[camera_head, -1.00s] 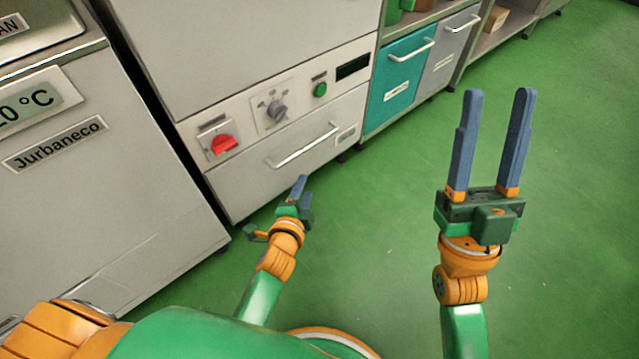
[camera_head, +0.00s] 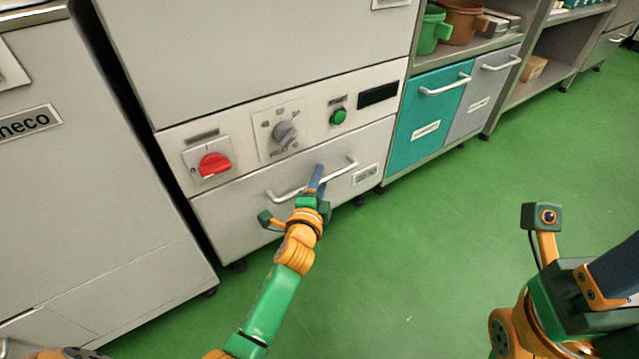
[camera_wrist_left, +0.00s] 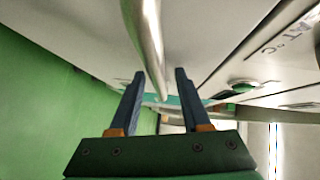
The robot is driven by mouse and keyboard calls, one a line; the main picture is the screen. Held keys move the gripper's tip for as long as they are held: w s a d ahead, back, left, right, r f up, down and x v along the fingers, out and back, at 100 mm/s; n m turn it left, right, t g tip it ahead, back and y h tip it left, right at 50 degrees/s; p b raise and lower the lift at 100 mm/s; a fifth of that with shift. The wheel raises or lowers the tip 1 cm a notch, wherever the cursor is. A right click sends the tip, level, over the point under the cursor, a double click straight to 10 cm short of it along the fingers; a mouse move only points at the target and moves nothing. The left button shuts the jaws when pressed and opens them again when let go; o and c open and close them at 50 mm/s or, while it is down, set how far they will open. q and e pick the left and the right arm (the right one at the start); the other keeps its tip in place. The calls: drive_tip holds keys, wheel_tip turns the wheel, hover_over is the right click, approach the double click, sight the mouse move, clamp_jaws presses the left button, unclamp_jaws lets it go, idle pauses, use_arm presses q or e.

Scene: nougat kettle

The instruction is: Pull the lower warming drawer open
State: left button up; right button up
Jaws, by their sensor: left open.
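The lower warming drawer (camera_head: 235,205) is a pale grey front under the control panel, and it looks shut. Its long metal bar handle (camera_head: 288,194) runs across the front; it also shows in the left wrist view (camera_wrist_left: 146,35). My left gripper (camera_head: 319,172) is at the middle of the handle, with its blue fingers open. In the left wrist view the bar appears between the open left fingers (camera_wrist_left: 160,85); contact cannot be made out. My right gripper (camera_head: 612,275) is at the right edge, partly cut off, far from the drawer.
Above the drawer are a red switch (camera_head: 214,165), a grey knob (camera_head: 285,133) and a green button (camera_head: 338,116). A teal drawer (camera_head: 425,115) and a grey drawer (camera_head: 488,88) stand to the right. The green floor (camera_head: 430,240) before them is clear.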

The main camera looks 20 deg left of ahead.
use_arm(q)
clamp_jaws()
idle(1.3)
